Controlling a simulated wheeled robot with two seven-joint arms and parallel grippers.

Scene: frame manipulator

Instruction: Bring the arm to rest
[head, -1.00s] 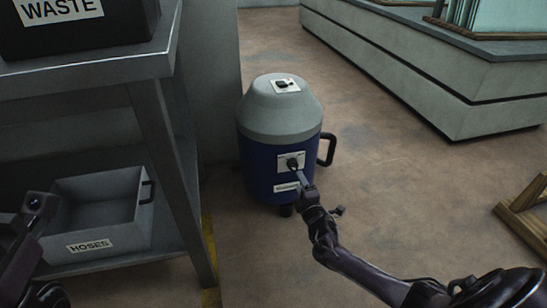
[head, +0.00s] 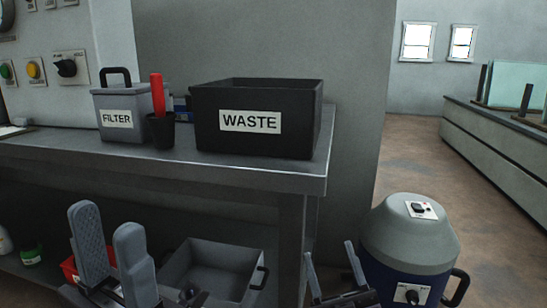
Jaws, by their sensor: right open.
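My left gripper (head: 107,217) is in the lower left of the head view. Its two grey fingers point up with a gap between them, and nothing is held. My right gripper (head: 331,252) is at the bottom, left of the blue and grey canister (head: 410,235). Its two thin fingers are apart and empty. It appears clear of the canister and its front knob (head: 411,293). Most of both arms is out of view.
The workbench (head: 230,177) carries a black WASTE bin (head: 300,120), a FILTER box (head: 120,98) and a dark cup (head: 160,132) with a red stick. A grey bin (head: 235,254) stands on the lower shelf. Open floor lies at the right (head: 430,160).

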